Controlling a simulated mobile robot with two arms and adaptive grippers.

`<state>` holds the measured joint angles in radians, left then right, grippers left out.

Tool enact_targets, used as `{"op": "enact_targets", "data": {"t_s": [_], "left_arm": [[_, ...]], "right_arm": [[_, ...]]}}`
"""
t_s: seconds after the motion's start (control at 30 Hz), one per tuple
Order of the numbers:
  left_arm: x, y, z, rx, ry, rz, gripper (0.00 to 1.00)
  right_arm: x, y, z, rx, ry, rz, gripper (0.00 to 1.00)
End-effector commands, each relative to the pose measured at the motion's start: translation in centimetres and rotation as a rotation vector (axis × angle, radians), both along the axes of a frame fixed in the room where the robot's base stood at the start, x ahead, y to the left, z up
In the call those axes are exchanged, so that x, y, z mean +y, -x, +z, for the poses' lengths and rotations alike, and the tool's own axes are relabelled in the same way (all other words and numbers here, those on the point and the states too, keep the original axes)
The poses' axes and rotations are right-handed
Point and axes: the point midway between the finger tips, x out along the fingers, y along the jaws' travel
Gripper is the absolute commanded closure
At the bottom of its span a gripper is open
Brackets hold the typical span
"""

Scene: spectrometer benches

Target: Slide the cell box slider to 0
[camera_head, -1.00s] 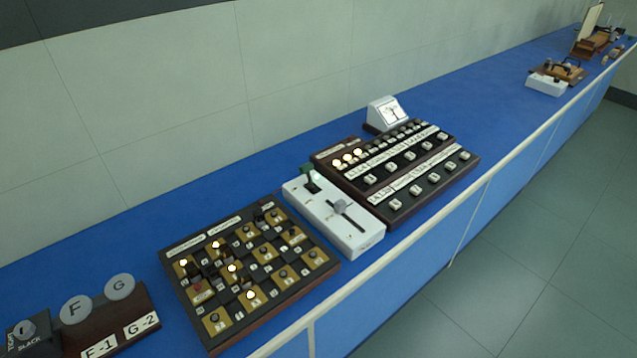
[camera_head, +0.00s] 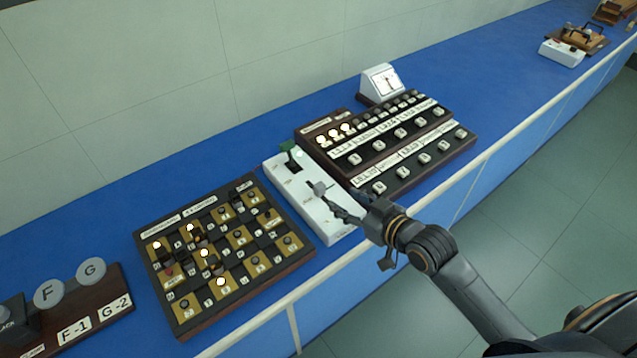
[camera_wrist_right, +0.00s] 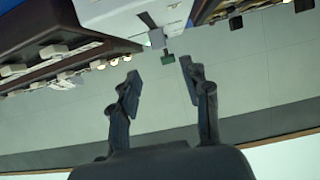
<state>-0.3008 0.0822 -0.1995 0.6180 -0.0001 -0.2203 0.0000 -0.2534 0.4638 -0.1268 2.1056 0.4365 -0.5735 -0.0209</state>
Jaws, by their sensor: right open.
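The white cell box (camera_head: 285,193) stands on the blue bench in the head view, between two dark panels. Its grey slider knob (camera_head: 320,188) sticks up from the top face; the slot beside it is partly hidden by my gripper. A green-topped lever (camera_head: 287,146) is at the box's far end. My right gripper (camera_head: 337,203) is open and empty, with its fingers over the box close to the knob; contact cannot be told. The right wrist view shows the box (camera_wrist_right: 120,14), the knob (camera_wrist_right: 157,38) and my two spread fingers (camera_wrist_right: 160,72). My left gripper is out of view.
A dark panel with lit lamps and yellow squares (camera_head: 180,322) is left of the box. A stepped switch panel (camera_head: 405,153) is close on its right, with a white meter (camera_head: 381,82) behind. A pale rail (camera_head: 510,143) runs along the bench's front edge.

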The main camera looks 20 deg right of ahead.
Motion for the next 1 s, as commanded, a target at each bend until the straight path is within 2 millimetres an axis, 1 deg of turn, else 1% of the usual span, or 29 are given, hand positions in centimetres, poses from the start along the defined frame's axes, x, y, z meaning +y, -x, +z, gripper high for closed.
{"op": "enact_targets", "data": {"t_s": [0.03,0.3,0.4,0.5,0.7,0.97,1.0], "left_arm": [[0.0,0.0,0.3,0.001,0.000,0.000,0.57],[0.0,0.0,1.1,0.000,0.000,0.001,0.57],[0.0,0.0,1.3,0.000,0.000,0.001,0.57],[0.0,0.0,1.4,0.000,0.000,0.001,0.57],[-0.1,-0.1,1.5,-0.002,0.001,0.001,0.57],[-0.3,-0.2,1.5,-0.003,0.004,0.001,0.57],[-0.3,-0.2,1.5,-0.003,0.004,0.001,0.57]], "right_arm": [[0.3,-1.0,-0.1,-0.002,-0.003,-0.002,0.53],[2.2,-6.1,-2.4,0.000,-0.002,-0.002,0.53],[2.8,-7.6,-3.1,0.000,-0.001,-0.001,0.53],[3.2,-8.7,-3.7,0.000,-0.001,-0.001,0.53],[3.6,-9.8,-4.3,0.001,0.000,-0.001,0.53],[3.6,-9.9,-4.4,0.000,0.000,-0.001,0.53],[3.6,-9.9,-4.4,0.000,0.000,-0.001,0.55]]}}
